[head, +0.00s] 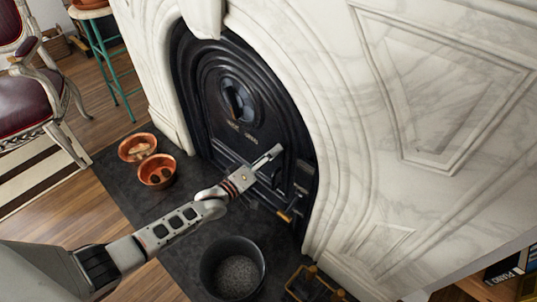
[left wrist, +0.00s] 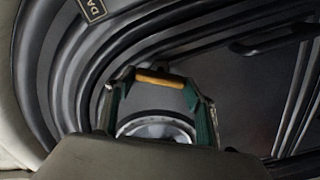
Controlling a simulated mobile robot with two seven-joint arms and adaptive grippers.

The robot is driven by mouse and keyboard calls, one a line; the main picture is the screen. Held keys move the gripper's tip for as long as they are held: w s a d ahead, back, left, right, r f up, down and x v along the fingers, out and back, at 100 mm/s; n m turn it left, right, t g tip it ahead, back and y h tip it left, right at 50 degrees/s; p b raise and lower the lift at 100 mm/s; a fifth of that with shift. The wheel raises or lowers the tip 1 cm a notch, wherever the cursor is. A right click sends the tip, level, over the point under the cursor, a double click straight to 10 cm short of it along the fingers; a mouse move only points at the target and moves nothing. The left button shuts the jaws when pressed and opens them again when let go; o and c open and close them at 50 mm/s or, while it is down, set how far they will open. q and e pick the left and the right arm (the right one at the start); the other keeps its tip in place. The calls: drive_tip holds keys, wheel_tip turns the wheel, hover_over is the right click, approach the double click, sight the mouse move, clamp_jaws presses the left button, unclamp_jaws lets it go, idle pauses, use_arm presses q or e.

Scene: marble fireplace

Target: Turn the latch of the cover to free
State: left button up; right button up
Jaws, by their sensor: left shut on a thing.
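The black arched cover (head: 215,85) fills the opening of the marble fireplace. A round hub with an upright dark handle (head: 238,103) sits in its upper part, with two small labels below; I cannot read them. My left gripper (head: 277,151) is in front of the cover's lower right part, below and right of the hub. In the left wrist view its green-padded fingers (left wrist: 160,85) are closed on a small amber-coloured bar (left wrist: 160,78). I cannot tell whether this bar is the latch. My right gripper is not in view.
Two copper pots (head: 157,171) stand on the dark hearth (head: 118,178) at left. A black bucket (head: 233,268) stands below my arm, and a brass-trimmed stand (head: 312,285) is right of it. A wood-tipped lever (head: 285,216) sticks out low on the cover.

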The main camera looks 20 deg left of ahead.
use_arm(q)
drive_tip(key=shift+f+n, duration=0.1)
drive_tip(key=shift+n, duration=3.2)
drive_tip(key=o, duration=1.6)
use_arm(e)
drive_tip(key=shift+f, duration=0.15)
use_arm(q)
drive_tip(key=shift+s, duration=0.1)
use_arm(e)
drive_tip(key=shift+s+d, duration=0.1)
use_arm(q)
drive_tip(key=v, duration=1.1)
drive_tip(key=shift+s+a, duration=0.15)
drive_tip(key=shift+s, duration=0.25)
